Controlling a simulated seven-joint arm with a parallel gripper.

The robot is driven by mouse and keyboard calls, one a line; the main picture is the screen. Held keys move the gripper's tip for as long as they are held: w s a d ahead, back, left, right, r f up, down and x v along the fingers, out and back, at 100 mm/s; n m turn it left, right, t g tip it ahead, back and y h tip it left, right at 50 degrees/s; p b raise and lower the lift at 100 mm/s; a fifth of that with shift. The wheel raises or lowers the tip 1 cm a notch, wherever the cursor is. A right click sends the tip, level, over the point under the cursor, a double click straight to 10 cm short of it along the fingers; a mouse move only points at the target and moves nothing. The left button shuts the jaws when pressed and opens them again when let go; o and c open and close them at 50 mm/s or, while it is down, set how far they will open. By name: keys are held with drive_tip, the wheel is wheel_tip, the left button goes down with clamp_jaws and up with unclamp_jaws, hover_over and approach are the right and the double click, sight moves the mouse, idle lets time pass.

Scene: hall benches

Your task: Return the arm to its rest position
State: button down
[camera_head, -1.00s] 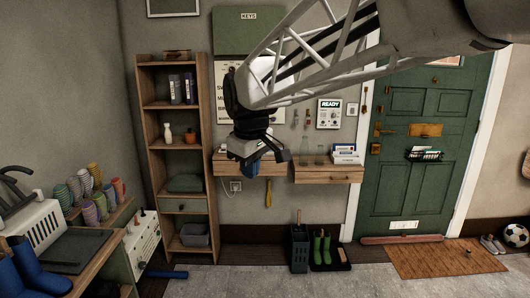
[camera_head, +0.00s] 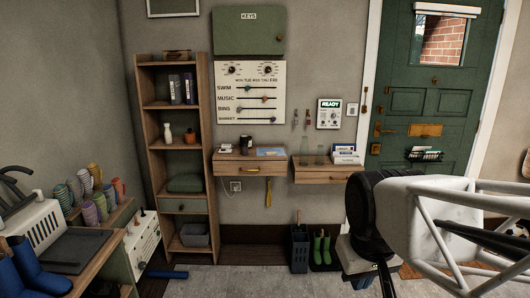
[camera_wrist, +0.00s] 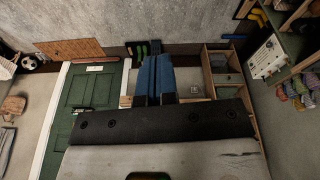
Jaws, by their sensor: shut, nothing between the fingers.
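My gripper shows in the wrist view (camera_wrist: 155,58) as two blue-faced fingers side by side, shut with nothing held between them. In the head view my arm is folded low at the right, with the dark wrist joint beside the white lattice link. The gripper hangs below the wrist at the bottom edge, partly cut off, and its fingertips are hard to make out there. It is well apart from the wall shelves and in front of the floor near the green boots (camera_head: 321,248).
The green door (camera_head: 420,100) is behind my arm. A bench with mugs (camera_head: 95,258) fills the lower left.

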drive_tip(key=s+d+f+m, duration=0.1)
drive_tip(key=s+d+f, duration=0.1)
drive_tip(key=s, duration=0.3)
drive_tip(key=shift+f+m, duration=0.4)
drive_tip(key=shift+f, duration=0.3)
idle(0.6)
